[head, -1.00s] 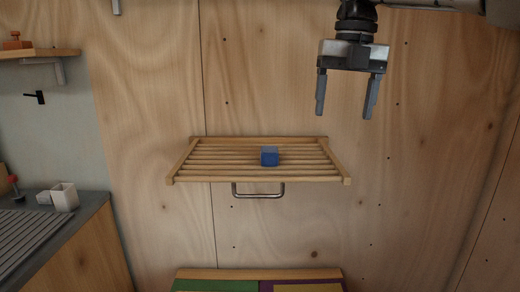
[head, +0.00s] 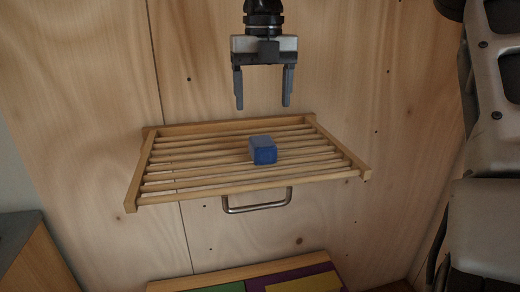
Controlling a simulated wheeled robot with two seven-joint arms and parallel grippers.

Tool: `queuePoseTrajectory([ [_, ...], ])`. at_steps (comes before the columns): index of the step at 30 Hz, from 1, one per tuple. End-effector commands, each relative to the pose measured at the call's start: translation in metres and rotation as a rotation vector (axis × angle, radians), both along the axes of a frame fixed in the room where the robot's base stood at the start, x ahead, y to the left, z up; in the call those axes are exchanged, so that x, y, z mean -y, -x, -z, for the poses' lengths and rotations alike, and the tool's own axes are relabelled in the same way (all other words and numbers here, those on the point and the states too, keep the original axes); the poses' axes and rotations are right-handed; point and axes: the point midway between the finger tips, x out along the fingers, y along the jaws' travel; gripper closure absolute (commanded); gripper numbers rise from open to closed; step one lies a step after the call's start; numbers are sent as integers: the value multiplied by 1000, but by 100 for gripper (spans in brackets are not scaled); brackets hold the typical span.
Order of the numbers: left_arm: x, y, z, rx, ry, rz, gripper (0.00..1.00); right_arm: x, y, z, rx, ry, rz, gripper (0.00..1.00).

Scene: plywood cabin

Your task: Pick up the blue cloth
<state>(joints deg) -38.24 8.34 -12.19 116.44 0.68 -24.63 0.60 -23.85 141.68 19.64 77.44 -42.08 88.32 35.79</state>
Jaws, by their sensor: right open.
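The blue cloth (head: 263,150) looks like a small block-shaped bundle. It lies on the slatted wooden rack (head: 190,196), a little right of the rack's middle. My right gripper (head: 262,103) hangs above the cloth, fingers pointing down, open and empty. Its fingertips are apart from the cloth and appear higher than the rack. My left gripper is not in view.
A metal bar handle (head: 258,207) sits below the rack's front edge. The plywood wall (head: 350,70) stands behind. Below is a wooden-edged surface with green, purple and yellow panels (head: 290,276). A counter (head: 30,255) stands at the lower left.

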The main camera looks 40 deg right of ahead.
Motion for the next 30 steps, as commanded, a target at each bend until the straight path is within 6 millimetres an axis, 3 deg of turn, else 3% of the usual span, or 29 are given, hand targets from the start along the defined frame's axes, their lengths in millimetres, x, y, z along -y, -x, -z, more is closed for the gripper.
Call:
queuePoseTrajectory([
  [1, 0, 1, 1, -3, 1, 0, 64, 0, 1, 13, -4, -2, 0, 29],
  [6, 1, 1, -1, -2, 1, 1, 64, 0, 0, 39, -3, -1, 1, 29],
  [14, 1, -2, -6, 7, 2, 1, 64, 0, 0, 57, -3, -1, 1, 29],
  [21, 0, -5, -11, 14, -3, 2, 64, 0, 1, 92, -3, -1, 2, 29],
  [30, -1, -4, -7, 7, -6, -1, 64, 0, 0, 100, 1, 0, 2, 29],
])
